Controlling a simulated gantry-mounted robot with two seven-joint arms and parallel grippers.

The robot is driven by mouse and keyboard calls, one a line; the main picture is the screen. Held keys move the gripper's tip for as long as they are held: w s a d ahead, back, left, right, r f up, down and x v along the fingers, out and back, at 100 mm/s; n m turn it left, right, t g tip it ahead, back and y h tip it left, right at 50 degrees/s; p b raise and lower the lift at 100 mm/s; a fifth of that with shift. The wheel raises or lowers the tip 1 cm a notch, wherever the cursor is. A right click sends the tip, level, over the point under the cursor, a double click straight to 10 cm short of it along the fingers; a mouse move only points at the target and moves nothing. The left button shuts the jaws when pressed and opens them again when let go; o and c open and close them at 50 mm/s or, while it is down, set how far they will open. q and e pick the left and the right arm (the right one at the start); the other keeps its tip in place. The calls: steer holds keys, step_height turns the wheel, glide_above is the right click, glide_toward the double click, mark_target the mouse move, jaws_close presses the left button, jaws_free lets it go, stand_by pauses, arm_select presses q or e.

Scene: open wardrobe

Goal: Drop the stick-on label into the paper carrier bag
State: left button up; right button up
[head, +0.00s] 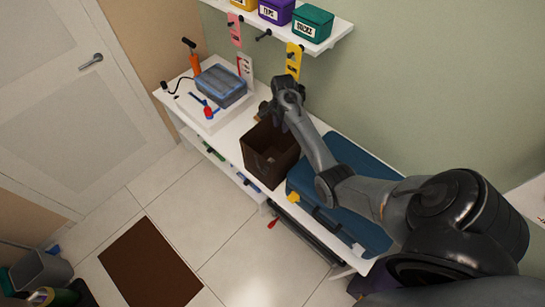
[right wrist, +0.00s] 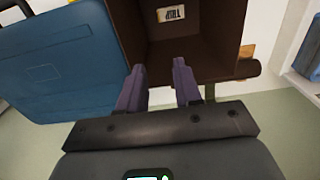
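The dark brown paper carrier bag (head: 269,156) stands open on the white bench in the head view. The right wrist view looks into the bag (right wrist: 208,45). A small pale label with dark print (right wrist: 171,14) shows inside it, apart from my fingers. My right gripper (head: 267,108) is above the bag's back edge in the head view. In the right wrist view its two purple-grey fingers (right wrist: 158,78) are apart, with nothing between them, at the bag's opening. My left gripper is not in view.
A blue case (head: 345,195) lies right of the bag; it also fills the left of the right wrist view (right wrist: 60,60). A tray with a blue-lidded box (head: 221,86) stands to the left. A shelf with bins (head: 310,24) and hanging tags is above.

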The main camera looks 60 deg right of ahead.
steer(key=shift+r, duration=2.55)
